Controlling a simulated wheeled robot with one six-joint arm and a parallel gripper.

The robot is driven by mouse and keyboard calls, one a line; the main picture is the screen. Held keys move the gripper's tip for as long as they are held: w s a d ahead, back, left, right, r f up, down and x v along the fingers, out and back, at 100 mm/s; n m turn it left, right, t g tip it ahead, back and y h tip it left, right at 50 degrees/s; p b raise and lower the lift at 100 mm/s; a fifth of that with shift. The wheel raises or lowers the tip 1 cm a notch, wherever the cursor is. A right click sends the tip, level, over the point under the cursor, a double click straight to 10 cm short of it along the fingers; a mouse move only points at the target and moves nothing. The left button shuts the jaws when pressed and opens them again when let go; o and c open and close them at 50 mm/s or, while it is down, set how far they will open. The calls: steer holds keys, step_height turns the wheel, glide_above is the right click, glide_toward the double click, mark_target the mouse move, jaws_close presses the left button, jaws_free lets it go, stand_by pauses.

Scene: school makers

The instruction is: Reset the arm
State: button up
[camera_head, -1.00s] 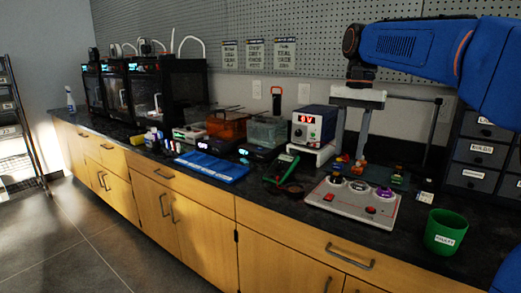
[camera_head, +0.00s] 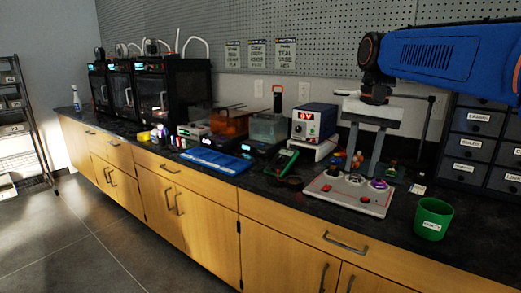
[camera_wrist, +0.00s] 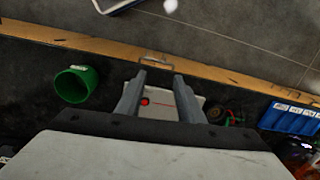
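My gripper (camera_head: 362,165) hangs from the blue arm at the right of the head view, its grey fingers pointing down over the counter. In the wrist view the two fingers of my gripper (camera_wrist: 157,95) are spread apart with nothing between them. Beyond them in that view is a pale panel (camera_wrist: 160,112) with a red button. In the head view this white panel (camera_head: 340,199) with round pads and small coloured objects lies on the counter in front of the fingers. The exact height of the fingertips above the counter is unclear.
A green cup (camera_head: 433,219) stands right of the panel, and dark labelled drawers (camera_head: 470,145) are behind it. A power supply (camera_head: 313,123), a blue tray (camera_head: 214,162) and black printers (camera_head: 172,92) stand to the left. The counter's front right (camera_head: 470,250) is bare.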

steer(key=s+d+f+n+t, duration=0.2)
steer(key=s+f+n, duration=0.1)
steer(key=s+f, duration=0.7)
steer(key=s+d+f+n+t, duration=0.2)
steer(key=s+f+n+t, duration=0.1)
steer(key=s+f, duration=0.8)
step_height(320, 180, down, 2)
steer(key=shift+s+f+h, duration=0.1)
steer(key=shift+s+h, duration=0.05)
steer(key=shift+h, duration=0.25)
